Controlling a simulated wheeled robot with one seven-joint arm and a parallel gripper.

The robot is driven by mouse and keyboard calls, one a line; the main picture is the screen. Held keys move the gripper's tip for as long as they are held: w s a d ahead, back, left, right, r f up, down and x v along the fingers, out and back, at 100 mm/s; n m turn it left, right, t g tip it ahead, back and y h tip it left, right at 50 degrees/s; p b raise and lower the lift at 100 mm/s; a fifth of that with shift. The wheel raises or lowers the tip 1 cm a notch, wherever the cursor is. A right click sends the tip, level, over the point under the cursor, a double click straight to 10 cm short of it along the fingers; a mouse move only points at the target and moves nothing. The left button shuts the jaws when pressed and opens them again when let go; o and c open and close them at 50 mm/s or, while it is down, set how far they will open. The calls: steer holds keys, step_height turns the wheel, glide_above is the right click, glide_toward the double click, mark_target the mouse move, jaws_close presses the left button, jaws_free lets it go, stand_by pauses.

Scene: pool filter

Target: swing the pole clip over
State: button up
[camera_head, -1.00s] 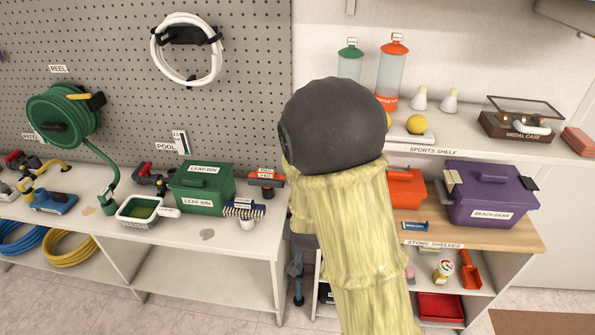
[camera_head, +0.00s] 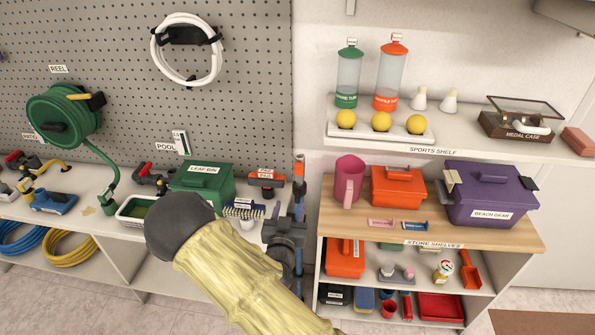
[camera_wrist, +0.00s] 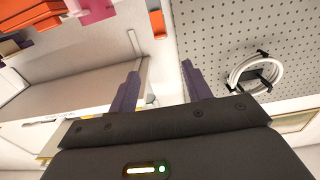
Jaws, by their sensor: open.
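An upright blue pole (camera_head: 299,206) with an orange upper part stands at the right end of the left bench, beside the store shelves. A dark grey fitting (camera_head: 285,238) shows around or in front of it; I cannot tell whether this is the pole clip or part of my arm. No pole clip can be picked out with certainty. My gripper (camera_wrist: 161,85) shows in the wrist view with its two purple-grey fingers apart and nothing between them. The wrist view has the pegboard and a bench beyond the fingers, seen at a turned angle. My sleeved arm hides part of the bench front.
The green leaf bin (camera_head: 203,186), a white basket (camera_head: 135,212) and a brush (camera_head: 243,212) crowd the bench left of the pole. A pink jug (camera_head: 348,182), an orange box (camera_head: 398,187) and the purple beach gear box (camera_head: 489,196) stand on the right. A white hose (camera_head: 158,50) hangs on the pegboard.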

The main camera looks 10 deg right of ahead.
mark_target(298, 167)
steer(key=shift+w, duration=0.1)
steer(key=p+x, duration=0.5)
steer(key=x, duration=1.2)
steer(key=shift+f, duration=0.1)
steer(key=shift+w, duration=0.1)
steer(key=c, duration=1)
